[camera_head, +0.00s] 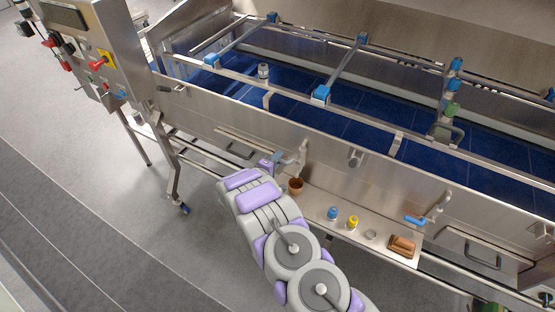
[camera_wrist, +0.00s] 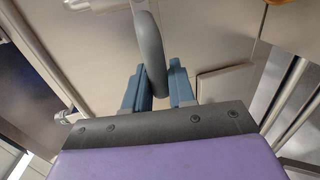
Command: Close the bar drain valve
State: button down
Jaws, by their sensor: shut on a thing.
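A metal drain valve (camera_head: 301,153) sticks out from the steel side wall of the conveyor, left of the middle in the head view. My gripper (camera_head: 277,160) is at the left end of this valve. In the wrist view, a grey curved bar (camera_wrist: 149,45) comes down between the two blue-grey fingers of my gripper (camera_wrist: 158,82), and the gripper is shut on it. The bar looks like the valve's handle; its lower end is hidden between the fingers. How far the valve is turned cannot be told.
A ledge (camera_head: 335,232) below holds a brown cup (camera_head: 295,186), a blue-capped item (camera_head: 332,213), a yellow-topped item (camera_head: 352,222) and a brown block (camera_head: 402,245). Open floor (camera_head: 130,230) lies left.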

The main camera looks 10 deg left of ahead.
jog(key=shift+a, duration=0.15)
jog(key=c, duration=1.3)
grip_release()
jog(key=shift+o, duration=1)
jog(key=shift+w+a+f, duration=0.15)
jog(key=shift+a+f, duration=0.05)
jog(key=shift+a, duration=0.05)
jog(key=shift+s+r, duration=0.15)
jog(key=shift+s, duration=0.35)
jog(key=b+v, duration=0.2)
jog(key=v, duration=1.4)
jog(key=shift+s+a, duration=0.2)
jog(key=shift+a, duration=0.05)
jog(key=shift+a, duration=0.1)
